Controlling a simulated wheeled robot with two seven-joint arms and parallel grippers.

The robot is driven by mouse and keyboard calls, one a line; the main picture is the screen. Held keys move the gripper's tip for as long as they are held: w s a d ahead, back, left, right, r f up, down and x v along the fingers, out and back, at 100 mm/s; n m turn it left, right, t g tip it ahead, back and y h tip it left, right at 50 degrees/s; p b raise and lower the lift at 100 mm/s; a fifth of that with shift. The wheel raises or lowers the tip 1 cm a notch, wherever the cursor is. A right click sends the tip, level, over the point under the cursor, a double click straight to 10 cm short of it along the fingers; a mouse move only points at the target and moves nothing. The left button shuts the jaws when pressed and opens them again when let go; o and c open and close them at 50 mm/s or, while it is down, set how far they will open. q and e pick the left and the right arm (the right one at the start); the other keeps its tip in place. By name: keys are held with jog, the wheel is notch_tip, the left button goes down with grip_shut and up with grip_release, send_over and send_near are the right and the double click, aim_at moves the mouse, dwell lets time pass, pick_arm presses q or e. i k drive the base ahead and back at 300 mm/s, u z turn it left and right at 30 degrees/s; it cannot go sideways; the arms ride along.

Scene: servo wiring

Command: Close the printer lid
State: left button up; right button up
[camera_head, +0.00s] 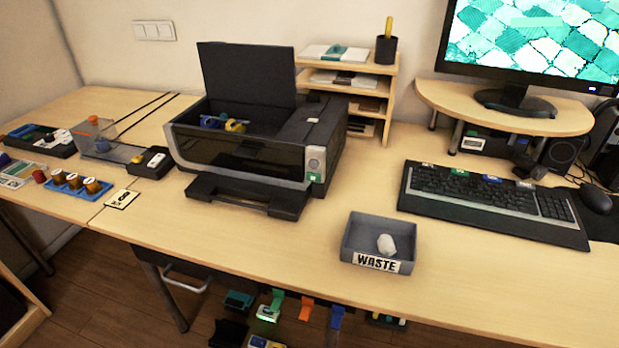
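A black and grey printer (255,143) stands on the desk, left of the middle, in the head view. Its lid (247,75) is raised upright at the back. Inside the open top, blue and yellow parts (223,123) show. The front output tray (245,195) is folded out over the desk. Neither of my grippers is in view.
A grey waste tray (350,240) holding a crumpled white piece sits front right. A keyboard (490,203) and monitor (540,40) are at the right. A wooden shelf (392,90) stands behind the printer. Small boxes and jars (75,183) are at the left.

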aim_at(250, 74)
jog(key=z, duration=3.35)
jog(key=k, duration=2.3)
jog(key=u, duration=1.95)
